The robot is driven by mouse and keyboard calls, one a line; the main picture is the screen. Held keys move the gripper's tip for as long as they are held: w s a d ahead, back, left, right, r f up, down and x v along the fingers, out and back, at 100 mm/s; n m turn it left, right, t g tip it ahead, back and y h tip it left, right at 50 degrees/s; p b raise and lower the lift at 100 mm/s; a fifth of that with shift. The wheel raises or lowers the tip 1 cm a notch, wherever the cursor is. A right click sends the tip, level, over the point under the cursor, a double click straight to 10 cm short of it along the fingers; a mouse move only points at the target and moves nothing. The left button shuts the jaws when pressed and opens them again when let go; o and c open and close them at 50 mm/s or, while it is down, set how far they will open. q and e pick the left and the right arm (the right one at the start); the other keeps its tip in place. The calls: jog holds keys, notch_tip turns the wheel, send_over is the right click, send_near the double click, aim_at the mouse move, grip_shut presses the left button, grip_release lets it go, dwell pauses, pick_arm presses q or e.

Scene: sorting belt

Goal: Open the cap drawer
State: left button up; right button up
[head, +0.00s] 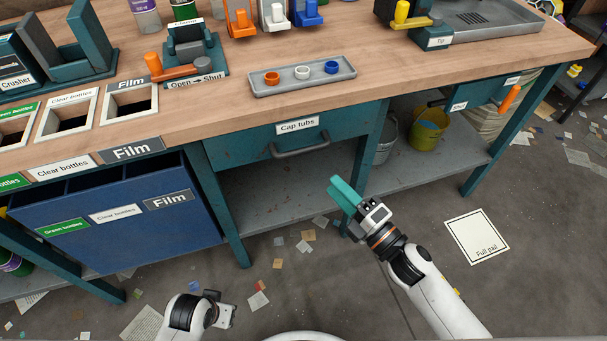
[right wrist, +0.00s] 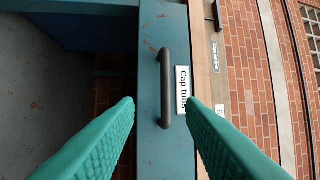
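The cap drawer (head: 240,150) is a teal front under the workbench top, labelled "Cap tubs" (head: 298,125), and it looks shut. Its dark bar handle (head: 300,148) runs along the front below the label. My right gripper (head: 346,193) has teal fingers and is in front of and below the handle, to its right in the head view. In the right wrist view its fingers (right wrist: 160,104) are apart and empty, with the handle (right wrist: 166,88) ahead in the gap, not touched. My left gripper (head: 222,311) is low in the head view, its fingers hard to make out.
The wooden benchtop (head: 400,90) overhangs the drawer and holds a grey tray (head: 280,88) with three small tubs. A blue bin (head: 120,220) stands left of the drawer. A lower shelf (head: 285,200) and a yellow bucket (head: 427,130) are below. Paper scraps litter the floor.

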aim_at(301, 149)
jog(key=x, duration=1.2)
jog(key=shift+s+a+r, duration=0.2)
jog(key=shift+a+r, duration=0.05)
jog(key=shift+r, duration=0.1)
grip_shut()
